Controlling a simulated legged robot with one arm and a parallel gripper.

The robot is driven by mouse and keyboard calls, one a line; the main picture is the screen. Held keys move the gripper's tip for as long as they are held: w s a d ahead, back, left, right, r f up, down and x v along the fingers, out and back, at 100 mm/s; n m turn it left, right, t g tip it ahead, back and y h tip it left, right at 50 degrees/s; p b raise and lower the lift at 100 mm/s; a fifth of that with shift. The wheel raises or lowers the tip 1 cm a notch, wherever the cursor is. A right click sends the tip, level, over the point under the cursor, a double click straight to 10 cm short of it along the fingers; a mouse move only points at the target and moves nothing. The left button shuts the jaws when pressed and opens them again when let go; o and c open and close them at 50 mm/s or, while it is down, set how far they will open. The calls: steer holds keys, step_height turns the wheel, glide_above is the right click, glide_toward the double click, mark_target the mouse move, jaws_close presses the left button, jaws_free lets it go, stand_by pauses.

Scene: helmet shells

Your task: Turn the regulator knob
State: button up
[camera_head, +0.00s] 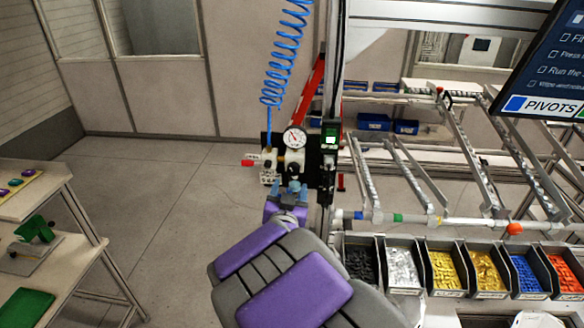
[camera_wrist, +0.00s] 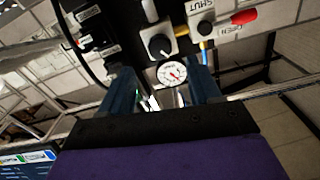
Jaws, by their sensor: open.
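The regulator knob (camera_head: 293,169) is a small black knob below a round white pressure gauge (camera_head: 294,138) on a dark panel. In the wrist view, which looks upside down, the knob (camera_wrist: 159,46) shows a white pointer line and sits beyond the gauge (camera_wrist: 171,73). My gripper (camera_head: 290,187) is just below the knob in the head view, reaching up toward the panel. In the wrist view the blue fingers of my gripper (camera_wrist: 162,80) are spread apart with nothing between them. Whether a finger touches the knob or panel cannot be told.
A red-handled valve (camera_wrist: 243,17) marked SHUT and OPEN is beside the knob. A blue coiled hose (camera_head: 285,55) hangs above. Parts bins (camera_head: 445,291) line the bench at right. A shelf table (camera_head: 70,215) stands at left, with clear floor (camera_head: 160,190) between.

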mark_target(292, 172)
steer(key=w+p, duration=0.2)
steer(key=w, duration=0.5)
steer(key=shift+w, duration=0.4)
steer(key=c, duration=1)
